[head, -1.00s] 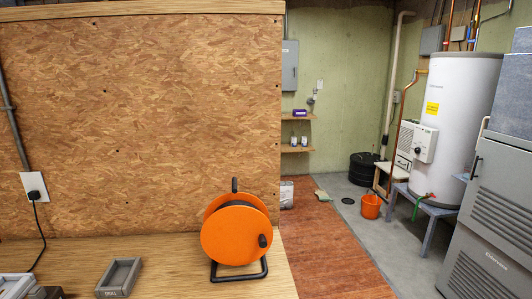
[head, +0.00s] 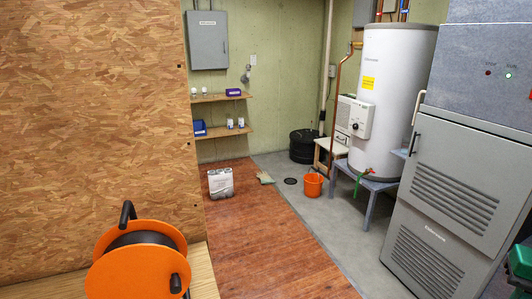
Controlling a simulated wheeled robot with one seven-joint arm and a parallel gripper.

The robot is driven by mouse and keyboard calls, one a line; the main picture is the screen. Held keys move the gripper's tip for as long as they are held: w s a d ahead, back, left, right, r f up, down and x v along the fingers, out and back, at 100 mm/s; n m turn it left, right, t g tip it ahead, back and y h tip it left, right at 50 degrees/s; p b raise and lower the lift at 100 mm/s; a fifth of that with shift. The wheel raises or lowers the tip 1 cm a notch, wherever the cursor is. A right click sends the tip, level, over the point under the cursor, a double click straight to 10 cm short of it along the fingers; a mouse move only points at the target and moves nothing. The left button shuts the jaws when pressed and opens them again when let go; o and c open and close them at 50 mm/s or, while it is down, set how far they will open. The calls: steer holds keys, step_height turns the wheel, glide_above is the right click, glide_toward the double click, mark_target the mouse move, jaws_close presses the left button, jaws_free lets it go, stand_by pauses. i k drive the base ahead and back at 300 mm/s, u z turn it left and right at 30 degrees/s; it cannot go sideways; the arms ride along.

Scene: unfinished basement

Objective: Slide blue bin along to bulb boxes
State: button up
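A blue bin (head: 200,128) sits on the left part of the lower wall shelf (head: 222,134). Two small white boxes (head: 235,123), which look like the bulb boxes, stand on the same shelf to its right, with a gap between. A purple-blue bin (head: 233,92) sits on the right part of the upper shelf (head: 220,98), with two small white items (head: 199,91) to its left. Labels are too small to read. My gripper is not in view.
An orange cable reel (head: 136,262) stands on the wooden bench at front left, beside the chipboard wall (head: 90,130). A wrapped pack (head: 220,182) sits on the red floor below the shelves. An orange bucket (head: 312,185) and water heater (head: 390,100) stand right.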

mark_target(200, 127)
steer(key=z, duration=0.05)
steer(key=i, duration=2.6)
steer(key=u, duration=0.35)
steer(key=i, duration=1.2)
steer(key=u, duration=0.4)
steer(key=i, duration=1.2)
steer(key=u, duration=0.45)
steer(key=i, duration=1.1)
steer(key=u, duration=1.45)
